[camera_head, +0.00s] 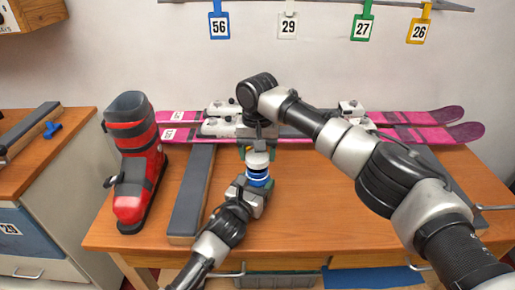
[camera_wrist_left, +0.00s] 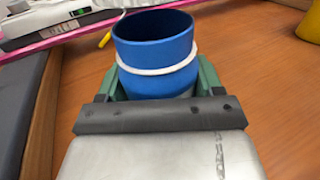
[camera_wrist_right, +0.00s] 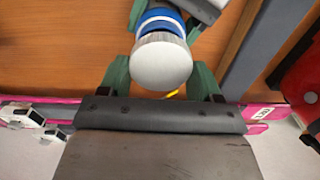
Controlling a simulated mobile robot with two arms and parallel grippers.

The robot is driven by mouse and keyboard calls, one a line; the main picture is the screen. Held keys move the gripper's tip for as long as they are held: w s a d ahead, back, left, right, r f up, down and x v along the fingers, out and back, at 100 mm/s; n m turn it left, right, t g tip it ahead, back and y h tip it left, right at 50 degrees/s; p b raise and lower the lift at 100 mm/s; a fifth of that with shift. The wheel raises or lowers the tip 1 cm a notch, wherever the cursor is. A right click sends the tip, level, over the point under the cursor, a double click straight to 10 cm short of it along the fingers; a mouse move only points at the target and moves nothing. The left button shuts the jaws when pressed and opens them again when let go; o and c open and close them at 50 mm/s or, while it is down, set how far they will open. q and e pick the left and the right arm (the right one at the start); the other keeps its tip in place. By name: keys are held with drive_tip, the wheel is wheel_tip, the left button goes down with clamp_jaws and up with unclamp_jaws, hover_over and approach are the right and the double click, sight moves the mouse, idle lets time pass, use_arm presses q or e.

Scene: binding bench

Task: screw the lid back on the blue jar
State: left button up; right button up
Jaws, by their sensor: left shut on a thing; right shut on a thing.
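The blue jar (camera_head: 260,180) has a white band and is held upright above the bench by my left gripper (camera_head: 256,187). In the left wrist view the blue jar (camera_wrist_left: 155,45) shows a dark open mouth, with green fingers on both sides. My right gripper (camera_head: 257,152) comes from above and is shut on the white round lid (camera_head: 258,160). In the right wrist view the lid (camera_wrist_right: 162,62) sits between the green fingers and overlaps the blue jar (camera_wrist_right: 160,20) behind it. The lid is above the jar, apart from its mouth; the gap's size is unclear.
A red ski boot (camera_head: 135,165) stands at the left, beside a long grey padded block (camera_head: 193,190). Pink skis (camera_head: 440,117) with white bindings lie across the back. My right arm crosses over the bench's right side. Numbered tags hang on the wall.

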sight(259, 178)
idle(0.4)
drive_tip(key=shift+f, duration=0.9)
drive_tip(key=shift+f, duration=0.55)
